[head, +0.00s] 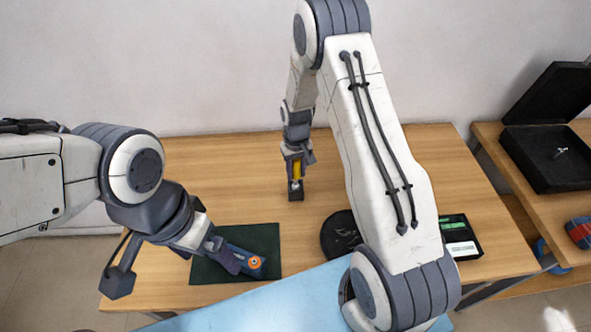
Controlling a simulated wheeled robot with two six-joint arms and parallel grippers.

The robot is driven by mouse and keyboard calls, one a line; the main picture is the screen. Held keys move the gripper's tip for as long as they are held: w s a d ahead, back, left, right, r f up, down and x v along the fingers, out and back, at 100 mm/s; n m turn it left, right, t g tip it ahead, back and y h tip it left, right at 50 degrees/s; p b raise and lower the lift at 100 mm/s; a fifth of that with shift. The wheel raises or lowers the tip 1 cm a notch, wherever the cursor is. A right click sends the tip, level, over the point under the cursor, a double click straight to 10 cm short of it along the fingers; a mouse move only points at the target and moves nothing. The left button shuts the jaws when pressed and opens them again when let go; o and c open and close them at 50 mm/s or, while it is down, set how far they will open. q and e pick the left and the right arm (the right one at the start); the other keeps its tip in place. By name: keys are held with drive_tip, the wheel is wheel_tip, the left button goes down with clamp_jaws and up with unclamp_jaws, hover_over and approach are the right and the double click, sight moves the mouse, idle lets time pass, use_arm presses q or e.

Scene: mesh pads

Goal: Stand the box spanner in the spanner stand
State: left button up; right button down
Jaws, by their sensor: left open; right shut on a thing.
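My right gripper (296,160) is shut on an upright yellow piece (297,170), which I take to be the box spanner. A small dark block (296,190), which looks like the spanner stand, is directly below it on the wooden table. The spanner's lower end meets the block in the picture; I cannot tell whether it is inside, touching or just above. The fingers hide part of the spanner. My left gripper (232,262) is open, low over the dark green mat (262,238), beside a blue piece with an orange ring (256,263).
The wooden table (225,165) is clear around the block. A black disc (341,232) is partly behind my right arm. A black tray with green and white pieces (461,238) is to its right. An open black case (555,160) is on the side table. A light-blue surface (270,305) is in front.

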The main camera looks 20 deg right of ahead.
drive_tip(key=shift+f+b, duration=0.6)
drive_tip(key=shift+f, duration=0.4)
drive_tip(key=shift+c, duration=2.2)
unclamp_jaws()
